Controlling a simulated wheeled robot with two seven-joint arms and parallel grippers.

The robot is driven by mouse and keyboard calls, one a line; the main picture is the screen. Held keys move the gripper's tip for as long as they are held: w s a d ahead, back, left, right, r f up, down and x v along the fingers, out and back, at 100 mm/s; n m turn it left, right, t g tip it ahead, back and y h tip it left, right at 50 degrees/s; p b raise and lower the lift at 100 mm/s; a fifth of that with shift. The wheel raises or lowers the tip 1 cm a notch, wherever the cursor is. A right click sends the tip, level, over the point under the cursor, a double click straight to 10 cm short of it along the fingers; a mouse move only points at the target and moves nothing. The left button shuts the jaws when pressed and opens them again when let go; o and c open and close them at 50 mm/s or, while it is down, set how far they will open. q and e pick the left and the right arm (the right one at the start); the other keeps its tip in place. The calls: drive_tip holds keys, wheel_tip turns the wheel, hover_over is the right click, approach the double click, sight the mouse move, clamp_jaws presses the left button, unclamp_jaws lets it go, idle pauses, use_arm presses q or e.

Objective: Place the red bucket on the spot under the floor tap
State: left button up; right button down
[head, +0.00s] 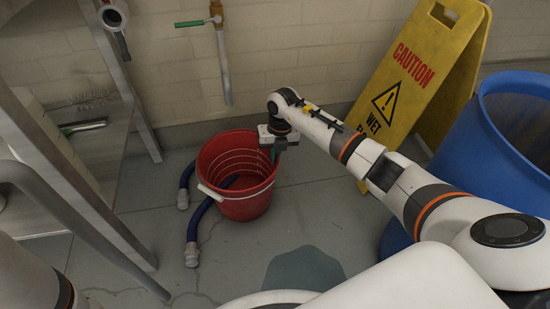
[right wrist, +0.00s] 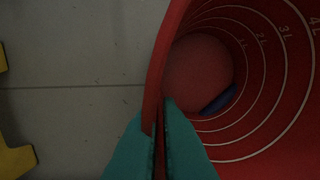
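The red bucket (head: 245,207) stands upright on the tiled floor by the back wall, with pale level rings inside. In the right wrist view its inner wall (right wrist: 268,75) fills the right side. My right gripper (head: 275,146) is at the bucket's right rim. Its teal fingers (right wrist: 162,125) straddle the rim, one inside and one outside, and look closed on it. The tap has a green lever (head: 190,23) and a pipe (head: 225,70) running down the wall, above and behind the bucket. My left gripper is out of view.
A blue hose (head: 200,216) with grey ends lies left of the bucket; a blue piece (right wrist: 218,101) shows inside it. A yellow caution sign (head: 415,75) and blue barrel (head: 485,150) stand right. A dark floor patch (head: 303,270) lies in front. A metal frame (head: 75,190) stands left.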

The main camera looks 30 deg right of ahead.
drive_tip(key=c, duration=1.6)
unclamp_jaws()
